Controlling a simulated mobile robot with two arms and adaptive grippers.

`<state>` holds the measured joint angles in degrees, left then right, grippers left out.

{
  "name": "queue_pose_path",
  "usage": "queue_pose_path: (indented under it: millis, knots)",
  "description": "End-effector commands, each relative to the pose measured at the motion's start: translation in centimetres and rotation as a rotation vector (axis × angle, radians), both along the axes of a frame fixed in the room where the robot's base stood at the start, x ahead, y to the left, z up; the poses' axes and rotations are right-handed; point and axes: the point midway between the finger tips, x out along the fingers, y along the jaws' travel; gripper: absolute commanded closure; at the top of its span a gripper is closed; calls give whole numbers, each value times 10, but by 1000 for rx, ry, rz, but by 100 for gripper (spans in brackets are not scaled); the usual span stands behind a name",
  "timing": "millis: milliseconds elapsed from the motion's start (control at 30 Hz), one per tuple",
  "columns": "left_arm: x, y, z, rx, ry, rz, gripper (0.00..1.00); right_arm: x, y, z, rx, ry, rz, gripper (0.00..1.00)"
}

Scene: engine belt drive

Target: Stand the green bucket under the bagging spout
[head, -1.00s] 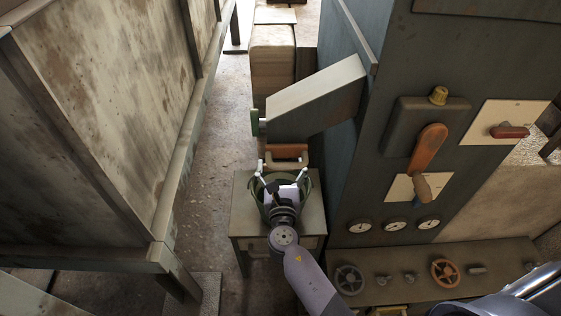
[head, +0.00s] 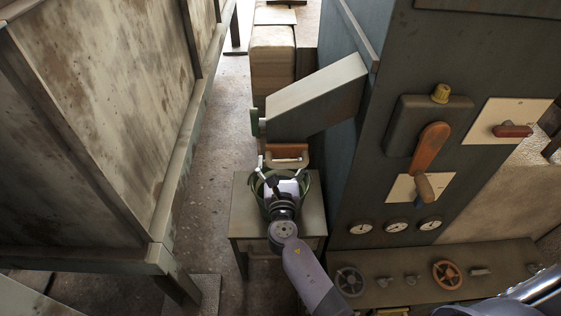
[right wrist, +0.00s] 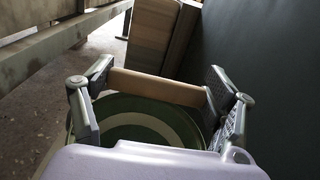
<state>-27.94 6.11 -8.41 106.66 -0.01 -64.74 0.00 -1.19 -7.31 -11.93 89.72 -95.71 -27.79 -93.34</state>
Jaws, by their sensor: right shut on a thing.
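The green bucket (head: 253,191) shows above a small table, largely covered by my right gripper (head: 277,172) and wrist. My right gripper is shut on its wooden handle bar (right wrist: 160,87), which spans between the fingers in the right wrist view. The bucket's round green inside (right wrist: 120,105) shows below the bar. I cannot tell whether its base touches the table. The bagging spout (head: 320,97) is a grey sloping box on the machine's left side, with a green part at its lower end. It lies beyond the bucket. My left gripper is out of view.
The small table (head: 310,222) stands beside the dark machine (head: 345,170). An orange-brown object (head: 287,150) sits just beyond the bucket, below the spout. A large worn bin (head: 105,110) bounds the left. A narrow floor strip (head: 205,170) between is clear. Gauges and valve wheels are at right.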

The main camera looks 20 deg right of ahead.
Motion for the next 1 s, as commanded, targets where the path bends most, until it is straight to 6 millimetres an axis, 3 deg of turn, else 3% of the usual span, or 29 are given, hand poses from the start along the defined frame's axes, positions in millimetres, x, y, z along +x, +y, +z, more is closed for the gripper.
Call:
queue_pose_path:
  millis: [67,100,400,800,1000]
  knots:
    - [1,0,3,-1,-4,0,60,0,0,0,-1,-2,0,82]
    - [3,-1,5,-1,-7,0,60,0,0,-1,0,0,0,19]
    - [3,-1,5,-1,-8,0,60,0,0,-1,0,0,0,1]
    - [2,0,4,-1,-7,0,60,0,0,1,0,0,0,1]
    - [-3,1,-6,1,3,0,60,-34,9,0,-1,3,1,1]
